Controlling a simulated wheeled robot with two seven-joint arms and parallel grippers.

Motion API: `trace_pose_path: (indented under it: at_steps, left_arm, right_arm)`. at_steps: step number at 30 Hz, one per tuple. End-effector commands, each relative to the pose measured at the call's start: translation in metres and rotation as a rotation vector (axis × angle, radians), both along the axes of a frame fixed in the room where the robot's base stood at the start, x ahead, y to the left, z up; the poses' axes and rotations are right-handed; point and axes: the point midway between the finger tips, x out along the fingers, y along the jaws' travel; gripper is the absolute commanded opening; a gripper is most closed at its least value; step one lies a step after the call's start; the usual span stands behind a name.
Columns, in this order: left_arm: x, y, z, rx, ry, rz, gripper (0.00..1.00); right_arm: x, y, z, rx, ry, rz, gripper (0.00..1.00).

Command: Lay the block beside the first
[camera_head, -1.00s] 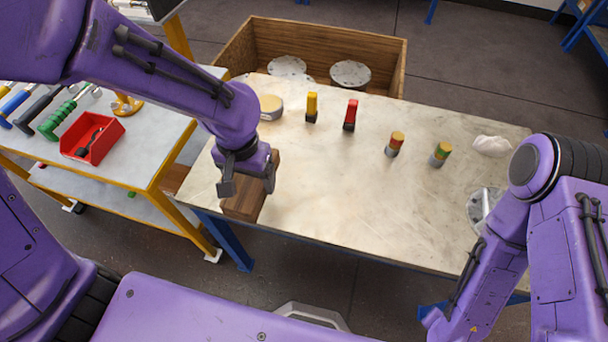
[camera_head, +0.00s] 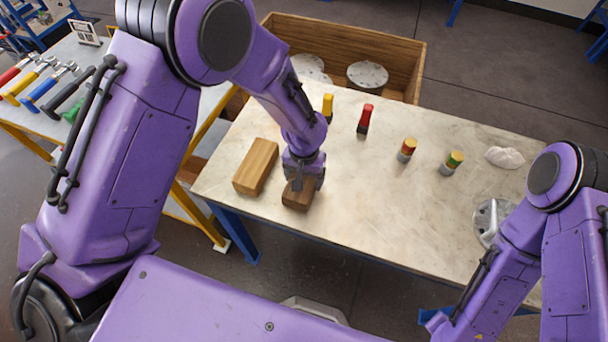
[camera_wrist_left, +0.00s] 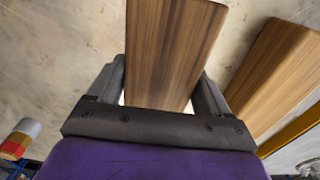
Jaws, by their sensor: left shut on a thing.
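My left gripper (camera_head: 303,176) is shut on a dark brown wooden block (camera_head: 298,194) near the front left of the table. The held block also shows between the fingers in the left wrist view (camera_wrist_left: 170,50). A lighter wooden block (camera_head: 256,166) lies flat on the table to its left, with a gap between them. In the left wrist view this first block (camera_wrist_left: 276,76) is at the right, angled close to the held one. I cannot tell whether the held block touches the tabletop. My right gripper is not visible.
The worktable (camera_head: 380,200) is clear to the right of the held block. Yellow (camera_head: 327,106), red (camera_head: 365,118) and banded pieces (camera_head: 406,150) stand farther back. A wooden crate (camera_head: 415,62) with metal flanges is behind the table. A tool cart (camera_head: 95,60) stands left.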

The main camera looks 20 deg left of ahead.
Motion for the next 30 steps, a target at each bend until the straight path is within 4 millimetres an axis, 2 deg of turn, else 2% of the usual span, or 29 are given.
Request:
trace_pose_path:
  at_steps: [3, 4, 6, 12, 16, 24, 30]
  left_arm:
    - [0.000, 0.000, -0.003, 0.000, 0.000, 0.000, 0.37]
    - [0.000, 0.000, -0.004, 0.000, 0.001, 0.000, 0.82]
    - [0.000, 0.000, -0.003, 0.000, 0.001, 0.000, 1.00]
    - [0.000, 0.000, -0.002, 0.000, 0.000, 0.000, 1.00]
    - [0.001, 0.000, 0.010, 0.000, -0.002, 0.000, 1.00]
    - [0.001, 0.000, 0.078, -0.001, -0.005, 0.000, 1.00]
    - [0.000, 0.000, 0.113, 0.000, -0.001, 0.000, 1.00]
  right_arm:
    - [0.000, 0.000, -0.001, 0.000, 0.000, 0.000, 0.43]
    - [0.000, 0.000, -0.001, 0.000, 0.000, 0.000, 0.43]
    - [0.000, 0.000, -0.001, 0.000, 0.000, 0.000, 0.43]
    - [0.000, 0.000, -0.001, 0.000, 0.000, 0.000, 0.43]
    - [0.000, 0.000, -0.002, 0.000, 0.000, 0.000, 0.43]
    - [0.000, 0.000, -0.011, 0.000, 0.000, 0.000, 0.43]
    - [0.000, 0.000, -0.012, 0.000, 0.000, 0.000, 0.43]
